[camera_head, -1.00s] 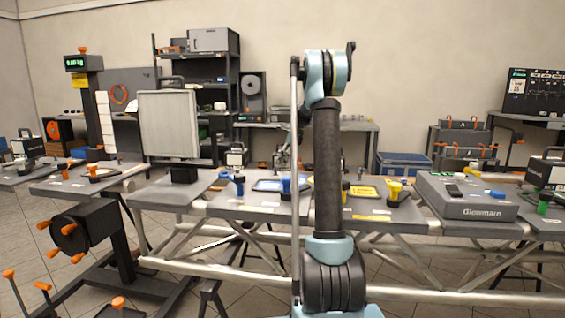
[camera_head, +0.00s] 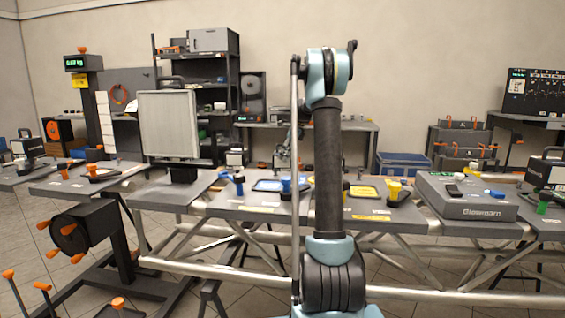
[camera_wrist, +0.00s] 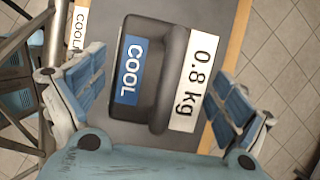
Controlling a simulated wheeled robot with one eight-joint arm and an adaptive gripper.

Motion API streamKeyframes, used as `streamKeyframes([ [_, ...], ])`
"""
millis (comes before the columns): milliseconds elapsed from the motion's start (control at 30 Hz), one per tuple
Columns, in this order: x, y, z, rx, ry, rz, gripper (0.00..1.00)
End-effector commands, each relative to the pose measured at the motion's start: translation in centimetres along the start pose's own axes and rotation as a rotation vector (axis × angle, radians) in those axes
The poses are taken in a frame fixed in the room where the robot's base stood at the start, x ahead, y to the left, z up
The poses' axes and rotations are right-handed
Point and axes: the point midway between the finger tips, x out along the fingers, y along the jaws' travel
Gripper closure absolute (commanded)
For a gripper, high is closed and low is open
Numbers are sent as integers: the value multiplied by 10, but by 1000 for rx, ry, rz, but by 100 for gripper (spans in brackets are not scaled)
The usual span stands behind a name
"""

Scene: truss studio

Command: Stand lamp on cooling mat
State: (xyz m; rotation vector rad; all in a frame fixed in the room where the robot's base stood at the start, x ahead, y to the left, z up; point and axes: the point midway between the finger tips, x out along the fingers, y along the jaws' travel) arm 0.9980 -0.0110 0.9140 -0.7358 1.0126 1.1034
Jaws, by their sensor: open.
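In the wrist view a dark block with a thick handle, taken as the lamp (camera_wrist: 158,72), carries a blue "COOL" label and a white "0.8 kg" label. It lies below my gripper (camera_wrist: 157,92), whose open fingers are on either side of it with gaps. It rests on or over a grey surface (camera_wrist: 118,133) with a tan edge. A second "COOL" label (camera_wrist: 78,28) shows at that surface's upper left. I cannot tell whether this surface is the cooling mat. In the head view my arm rises at centre and my gripper is not clearly visible.
A pale upright panel with a handle (camera_head: 168,122) stands on the front worktop, left of my arm. Small coloured clamps and a grey box (camera_head: 468,203) are on the front row. Behind stand a back table (camera_head: 358,126), a shelf (camera_head: 205,67) and a blue crate (camera_head: 403,160).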

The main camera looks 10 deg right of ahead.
Motion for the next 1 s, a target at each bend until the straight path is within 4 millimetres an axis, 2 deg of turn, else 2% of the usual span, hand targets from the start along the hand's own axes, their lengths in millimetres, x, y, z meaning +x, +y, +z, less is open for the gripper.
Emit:
streamKeyframes([
  [300,-62,0,0,2,0,0,7],
  [500,-88,0,0,1,0,0,7],
  [700,-98,0,0,1,0,0,7],
  [1000,-99,0,0,1,0,0,7],
])
